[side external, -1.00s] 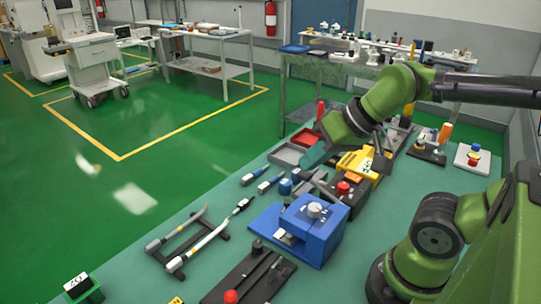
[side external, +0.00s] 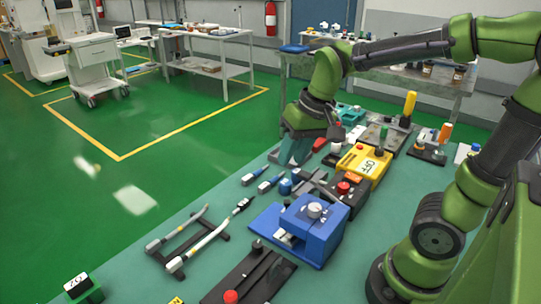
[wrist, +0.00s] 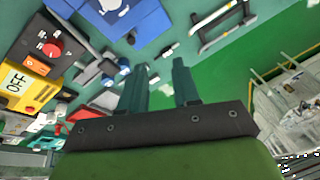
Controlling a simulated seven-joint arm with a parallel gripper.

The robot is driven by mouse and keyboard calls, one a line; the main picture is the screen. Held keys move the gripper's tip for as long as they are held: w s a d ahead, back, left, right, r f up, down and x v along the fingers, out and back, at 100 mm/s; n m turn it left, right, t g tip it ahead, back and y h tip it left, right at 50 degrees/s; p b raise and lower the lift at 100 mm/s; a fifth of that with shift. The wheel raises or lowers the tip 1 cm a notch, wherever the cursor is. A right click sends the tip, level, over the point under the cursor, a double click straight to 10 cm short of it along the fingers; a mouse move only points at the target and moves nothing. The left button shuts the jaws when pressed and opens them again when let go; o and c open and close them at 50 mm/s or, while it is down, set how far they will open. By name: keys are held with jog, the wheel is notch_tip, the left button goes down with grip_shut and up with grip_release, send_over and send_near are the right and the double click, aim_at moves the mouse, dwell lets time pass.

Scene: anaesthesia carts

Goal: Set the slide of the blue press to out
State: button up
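The blue press (side external: 318,232) stands on the teal table in the side external view, with a pale round knob on top and a low blue base plate reaching out to the left. A dark part shows at the base of its left face; I cannot tell how far the slide is out. In the wrist view the press (wrist: 148,28) is at the top edge, partly cut off. My gripper (side external: 293,160) is behind the press, over the far left table edge. Its two teal fingers (wrist: 161,75) are apart, with nothing between them.
A black box with a red knob (side external: 345,188) and a yellow box marked OFF (side external: 368,162) stand behind the press. Blue-handled tools (side external: 262,180) lie to its left. A rack with white rods (side external: 190,240) and a black fixture (side external: 250,275) are nearer the front.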

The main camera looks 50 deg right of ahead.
aim_at(287, 202)
jog(key=w+d+g+h, duration=0.1)
jog(key=w+d+g, duration=0.2)
jog(key=w+d, duration=0.2)
jog(key=shift+m, duration=0.4)
jog(key=f, duration=1.1)
jog(key=s+f, duration=0.1)
jog(key=f, duration=0.5)
jog(key=shift+a+f, duration=0.2)
jog(key=shift+f, duration=0.05)
grip_shut()
jog(key=shift+w, duration=0.1)
